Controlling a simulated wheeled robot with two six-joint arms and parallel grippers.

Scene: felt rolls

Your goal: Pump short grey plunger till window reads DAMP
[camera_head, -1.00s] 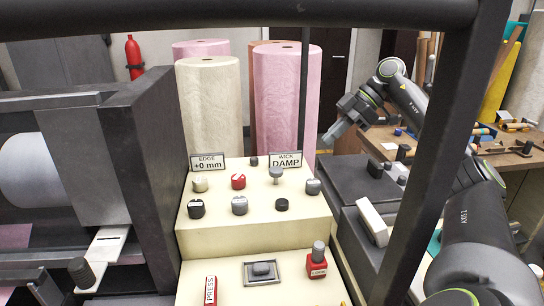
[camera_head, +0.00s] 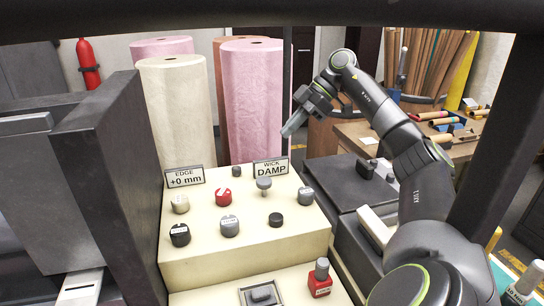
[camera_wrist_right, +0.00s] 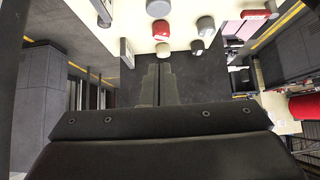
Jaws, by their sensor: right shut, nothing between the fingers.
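The short grey plunger (camera_head: 264,184) stands upright on the cream console, just in front of the wick window (camera_head: 270,169), which reads DAMP. My right gripper (camera_head: 289,129) is shut and empty, in the air above and behind the wick window, apart from the plunger. In the right wrist view its two fingers (camera_wrist_right: 155,88) lie together with nothing between them. Several console knobs show at the top of that view; I cannot tell surely which is the plunger. My left gripper is not in view.
Around the plunger stand a red knob (camera_head: 223,197), a grey knob (camera_head: 306,196) and a black knob (camera_head: 276,219). The edge window (camera_head: 185,177) reads +0 mm. A pink roll (camera_head: 252,100) and a cream roll (camera_head: 178,112) stand behind the console. A dark frame post crosses the right side.

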